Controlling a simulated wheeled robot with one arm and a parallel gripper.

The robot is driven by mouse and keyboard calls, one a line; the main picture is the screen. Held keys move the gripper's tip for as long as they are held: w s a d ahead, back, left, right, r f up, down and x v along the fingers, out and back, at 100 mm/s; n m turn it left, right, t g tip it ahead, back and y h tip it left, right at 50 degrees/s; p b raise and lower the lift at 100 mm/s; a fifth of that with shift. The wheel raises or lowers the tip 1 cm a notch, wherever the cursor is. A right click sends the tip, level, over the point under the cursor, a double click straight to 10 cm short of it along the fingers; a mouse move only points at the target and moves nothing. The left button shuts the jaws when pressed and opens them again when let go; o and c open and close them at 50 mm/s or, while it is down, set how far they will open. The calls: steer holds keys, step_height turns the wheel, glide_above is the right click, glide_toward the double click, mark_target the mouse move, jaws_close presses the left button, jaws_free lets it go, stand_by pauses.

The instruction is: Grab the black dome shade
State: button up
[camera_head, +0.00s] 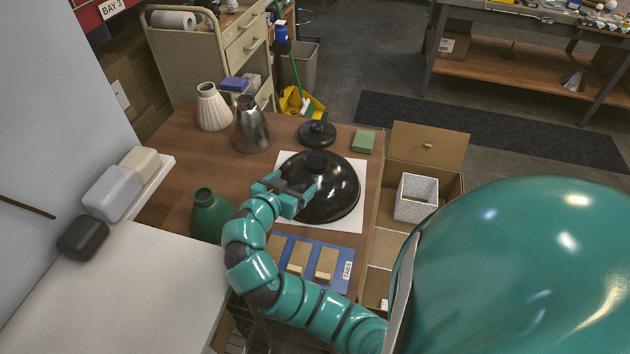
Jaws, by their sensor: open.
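The black dome shade (338,198) lies dome-up on a white sheet (345,223) on the brown table, with a small raised neck at its top. My gripper (304,187) is open, at the left side of the dome, with its fingers over or against the shade's left part. I cannot tell whether the fingers touch it. My gripper and wrist hide part of the shade's left edge.
A white ribbed shade (212,107), a metal cone shade (250,127) and a green shade (210,214) stand on the table (178,169). A black round base (317,134) and green block (363,142) are behind the dome. A blue tray (312,265) lies in front; an open box (428,150) stands right.

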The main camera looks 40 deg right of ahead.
steer(key=p, duration=0.2)
glide_toward(315, 163)
steer(key=x, duration=0.4)
steer(key=shift+w+d, duration=0.1)
steer(key=shift+d, duration=0.3)
steer(key=shift+p+x, duration=1.15)
steer(key=shift+x, duration=2.05)
steer(key=shift+a+f, duration=0.1)
steer(key=shift+f, duration=0.1)
jaws_close()
